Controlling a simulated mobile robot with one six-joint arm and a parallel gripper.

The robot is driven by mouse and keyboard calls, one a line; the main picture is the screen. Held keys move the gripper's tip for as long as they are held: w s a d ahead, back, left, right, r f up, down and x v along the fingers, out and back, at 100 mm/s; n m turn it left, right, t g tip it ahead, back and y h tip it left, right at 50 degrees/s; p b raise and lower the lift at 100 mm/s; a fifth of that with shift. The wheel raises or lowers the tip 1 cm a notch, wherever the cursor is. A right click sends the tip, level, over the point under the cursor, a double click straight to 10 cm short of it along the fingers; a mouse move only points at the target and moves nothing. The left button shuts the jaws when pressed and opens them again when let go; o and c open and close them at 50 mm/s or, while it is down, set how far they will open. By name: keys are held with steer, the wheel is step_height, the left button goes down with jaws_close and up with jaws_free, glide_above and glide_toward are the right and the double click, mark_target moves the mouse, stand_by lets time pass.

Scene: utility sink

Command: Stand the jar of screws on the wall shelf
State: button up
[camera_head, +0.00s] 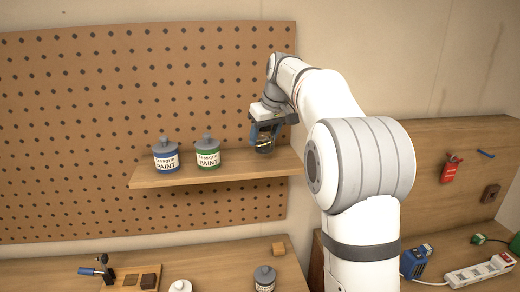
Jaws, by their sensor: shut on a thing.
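The wall shelf (228,178) is a plain wooden board fixed in front of the pegboard. My gripper (264,136) is over the right part of the shelf, shut on a small glass jar (264,148) with dark and yellowish contents, which I take as the jar of screws. The jar looks upright. Its top is hidden by the gripper, and I cannot tell whether its base touches the shelf. A blue-labelled paint can (166,156) and a green-labelled paint can (208,153) stand on the shelf to the left.
The pegboard (90,100) is close behind the shelf. A power strip (480,271) lies at the lower right. The shelf between the green can and the held jar is bare.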

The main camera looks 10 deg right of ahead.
mark_target(264, 149)
steer(key=shift+s+f+p, duration=0.1)
steer(key=shift+f+p, duration=0.2)
steer(key=shift+f, duration=1.8)
steer(key=shift+f, duration=0.1)
steer(key=o, duration=1.2)
